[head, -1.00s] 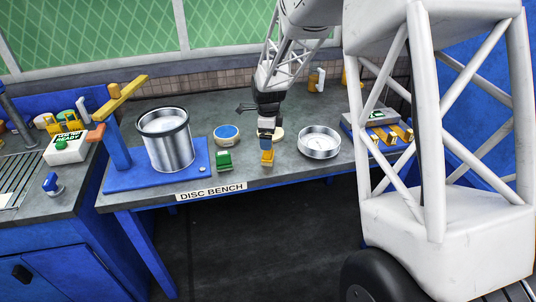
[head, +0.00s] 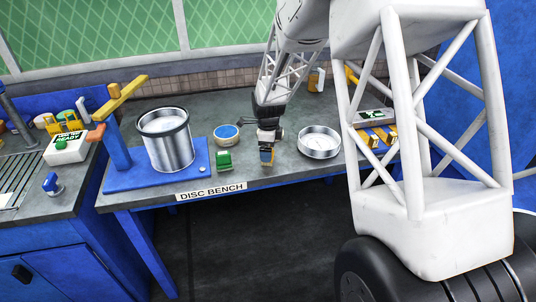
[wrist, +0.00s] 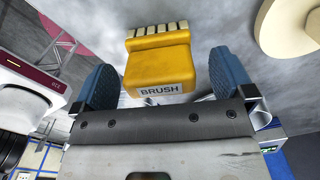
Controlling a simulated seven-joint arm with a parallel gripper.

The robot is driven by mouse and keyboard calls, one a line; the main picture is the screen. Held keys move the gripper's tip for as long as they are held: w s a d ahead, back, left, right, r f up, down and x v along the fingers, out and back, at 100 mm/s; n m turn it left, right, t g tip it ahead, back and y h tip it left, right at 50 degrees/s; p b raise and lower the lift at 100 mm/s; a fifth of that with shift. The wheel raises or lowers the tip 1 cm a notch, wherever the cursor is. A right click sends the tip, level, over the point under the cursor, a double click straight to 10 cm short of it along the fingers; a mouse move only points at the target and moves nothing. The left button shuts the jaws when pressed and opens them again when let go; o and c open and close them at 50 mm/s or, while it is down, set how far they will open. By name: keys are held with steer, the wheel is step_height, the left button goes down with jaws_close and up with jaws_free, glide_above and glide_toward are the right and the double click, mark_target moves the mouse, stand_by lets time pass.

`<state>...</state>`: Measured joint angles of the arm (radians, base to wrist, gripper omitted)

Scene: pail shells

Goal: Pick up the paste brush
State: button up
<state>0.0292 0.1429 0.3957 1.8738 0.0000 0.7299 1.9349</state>
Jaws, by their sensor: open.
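The paste brush (wrist: 160,70) has a yellow block with a BRUSH label and a row of pale bristle tufts along its far end. In the wrist view it lies between the two blue fingers of my gripper (wrist: 166,76). The fingers are apart, with a visible gap on each side of the block. In the head view my gripper (head: 267,152) is low over the front of the bench, and its fingers hide most of the brush.
The grey bench (head: 300,168) holds a metal pail (head: 170,150) on a blue stand, a blue-topped round tin (head: 227,133), a green block (head: 224,160) and a shallow metal dish (head: 319,142). A beige disc (wrist: 290,28) lies near the brush. The bench's front edge is close.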

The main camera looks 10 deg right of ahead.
steer(key=shift+f, duration=1.25)
steer(key=c, duration=1.1)
steer(key=shift+r, duration=0.15)
steer(key=shift+r, duration=0.5)
steer(key=shift+s+r, duration=0.2)
steer(key=shift+r, duration=0.4)
steer(key=shift+s+r, duration=0.15)
steer(key=shift+r, duration=0.4)
steer(key=s, duration=0.5)
steer(key=s+r, duration=0.1)
steer(key=s, duration=0.9)
steer(key=shift+s+a+r, duration=0.1)
steer(key=shift+a+r, duration=0.1)
steer(key=shift+a, duration=0.05)
